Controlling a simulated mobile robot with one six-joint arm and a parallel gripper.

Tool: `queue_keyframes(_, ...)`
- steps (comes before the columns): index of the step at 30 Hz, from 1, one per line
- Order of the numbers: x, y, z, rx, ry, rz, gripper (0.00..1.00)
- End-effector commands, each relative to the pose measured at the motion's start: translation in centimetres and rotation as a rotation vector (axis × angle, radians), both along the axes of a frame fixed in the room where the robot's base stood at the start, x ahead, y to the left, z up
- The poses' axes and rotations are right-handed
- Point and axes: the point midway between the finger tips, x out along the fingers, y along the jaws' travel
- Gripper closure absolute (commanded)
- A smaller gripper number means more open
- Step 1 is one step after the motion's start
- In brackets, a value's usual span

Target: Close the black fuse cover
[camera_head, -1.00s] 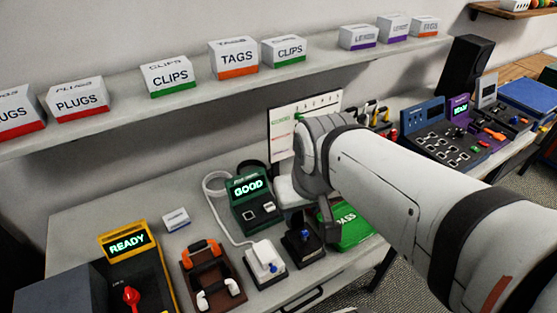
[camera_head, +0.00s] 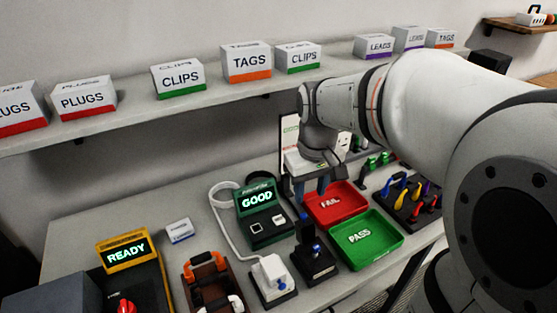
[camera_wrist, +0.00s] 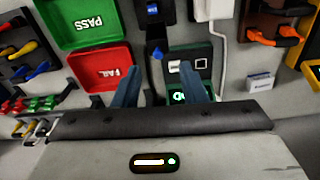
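The black fuse unit (camera_head: 314,262) stands on the bench between a white unit and the green tray. A dark upright part with blue on it rises at its back; I cannot make out clearly how far its cover is open. In the wrist view the black unit (camera_wrist: 152,14) is at the top middle, cut by the frame edge. My gripper (camera_head: 314,187) hangs above the bench behind the black unit, near the red tray. In the wrist view my gripper (camera_wrist: 160,84) has its two blue fingers apart with nothing held between them.
A white unit (camera_head: 268,277) and the green GOOD device (camera_head: 262,215) stand left of the black unit. The red FAIL tray (camera_head: 353,217) and green PASS tray (camera_head: 398,252) are to its right. A shelf (camera_head: 215,93) with labelled boxes runs above.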

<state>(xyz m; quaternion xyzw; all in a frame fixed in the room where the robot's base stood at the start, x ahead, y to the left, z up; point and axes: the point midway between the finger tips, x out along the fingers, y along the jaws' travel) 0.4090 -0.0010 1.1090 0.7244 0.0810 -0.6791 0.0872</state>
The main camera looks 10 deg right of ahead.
Motion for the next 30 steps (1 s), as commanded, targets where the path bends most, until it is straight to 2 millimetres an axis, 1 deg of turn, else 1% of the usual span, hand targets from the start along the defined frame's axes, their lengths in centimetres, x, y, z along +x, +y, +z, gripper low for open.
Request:
queue_keyframes(1, 1.2, 0.0, -1.3, 0.0, 0.022, 0.02, 0.62)
queue_keyframes(4, 2.6, 0.1, -2.1, -0.001, 0.05, 0.052, 0.62)
queue_keyframes(7, 3.2, 0.1, -2.6, -0.001, 0.064, 0.068, 0.62)
queue_keyframes(11, 3.3, 0.1, -3.8, -0.001, 0.07, 0.073, 0.62)
queue_keyframes(18, 3.2, 0.1, -7.7, -0.001, 0.07, 0.072, 0.62)
queue_keyframes(21, 3.3, 0.1, -9.0, -0.001, 0.07, 0.072, 0.62)
queue_keyframes(25, 3.3, 0.2, -9.9, -0.001, 0.067, 0.073, 0.62)
queue_keyframes(30, 3.3, 0.2, -10.2, -0.001, 0.066, 0.073, 0.62)
